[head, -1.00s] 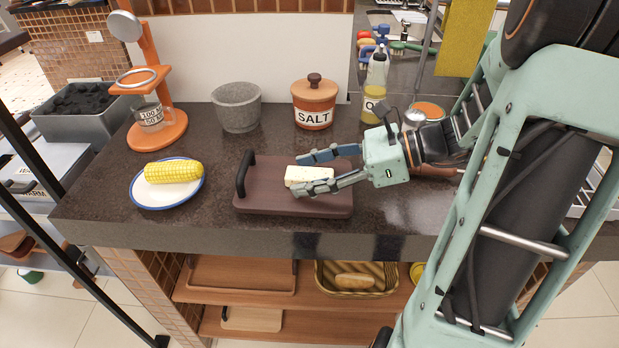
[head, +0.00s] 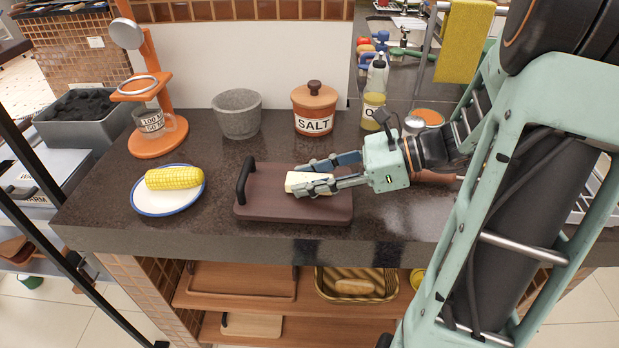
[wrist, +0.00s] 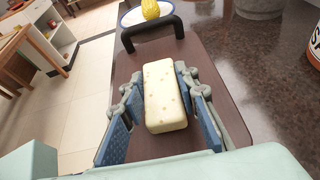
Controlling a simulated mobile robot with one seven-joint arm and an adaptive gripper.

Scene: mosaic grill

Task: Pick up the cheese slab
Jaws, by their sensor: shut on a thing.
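The cheese slab (head: 305,183) is a pale cream block with small spots. It lies over the dark brown tray (head: 262,208); I cannot tell whether it still touches the tray. My gripper (head: 318,178) reaches in from the right and is shut on the slab, one finger on each long side. In the wrist view the slab (wrist: 163,95) stands lengthwise between the blue-padded fingers (wrist: 160,115), its far end sticking out beyond the tips. The tray's black handle (wrist: 150,32) is ahead of it.
A plate (head: 150,203) with corn (head: 174,178) stands left of the tray. A grey stone bowl (head: 237,114), a salt jar (head: 314,110) and an oil bottle (head: 374,100) stand behind. The counter front edge is clear.

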